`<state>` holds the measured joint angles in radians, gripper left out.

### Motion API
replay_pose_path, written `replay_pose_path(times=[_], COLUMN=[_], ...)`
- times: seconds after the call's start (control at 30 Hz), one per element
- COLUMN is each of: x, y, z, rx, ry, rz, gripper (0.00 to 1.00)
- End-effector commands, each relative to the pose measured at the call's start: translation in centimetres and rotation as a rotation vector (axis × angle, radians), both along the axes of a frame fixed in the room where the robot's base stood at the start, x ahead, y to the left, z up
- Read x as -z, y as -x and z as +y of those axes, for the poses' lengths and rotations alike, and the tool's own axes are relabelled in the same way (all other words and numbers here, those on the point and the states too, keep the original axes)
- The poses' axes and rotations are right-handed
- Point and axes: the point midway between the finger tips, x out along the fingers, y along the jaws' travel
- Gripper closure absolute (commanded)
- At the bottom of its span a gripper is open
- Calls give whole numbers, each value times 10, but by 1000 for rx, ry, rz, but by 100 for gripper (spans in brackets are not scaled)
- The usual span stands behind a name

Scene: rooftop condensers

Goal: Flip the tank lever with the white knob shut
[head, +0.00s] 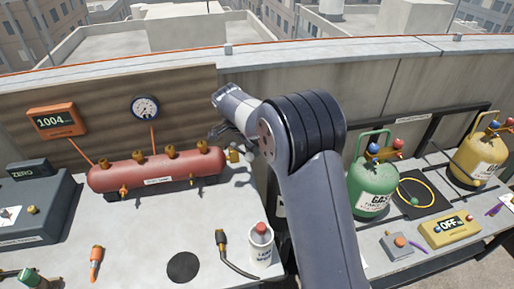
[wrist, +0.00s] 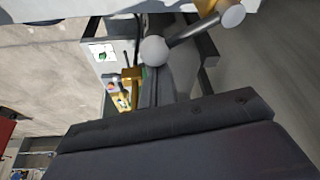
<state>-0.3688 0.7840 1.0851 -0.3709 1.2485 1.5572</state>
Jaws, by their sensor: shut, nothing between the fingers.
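The red tank (head: 157,168) lies on the left bench with brass fittings along its top. At its right end, small brass and pale parts (head: 234,156) show, partly behind my arm; which is the lever is hard to tell in the head view. In the wrist view the white knob (wrist: 154,50) sits on the end of a metal lever (wrist: 192,31) that runs up right to a rounded metal end. My gripper (head: 216,134) is shut and empty, above the tank's right end. Its dark fingers (wrist: 156,88) reach close to the knob; contact cannot be told.
A gauge (head: 145,107) and an orange display (head: 57,121) are behind the tank. Green (head: 372,188) and yellow (head: 480,158) gas bottles stand on the right bench.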

Motion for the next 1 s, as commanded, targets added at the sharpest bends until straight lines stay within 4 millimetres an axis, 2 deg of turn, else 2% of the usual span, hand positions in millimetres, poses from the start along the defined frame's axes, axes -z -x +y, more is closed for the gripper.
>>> replay_pose_path(times=[0.5,1.0], x=[0,0], y=[22,27], z=[26,35], rx=[410,409], ry=[-2,-2], rz=[-1,-1], gripper=[100,100])
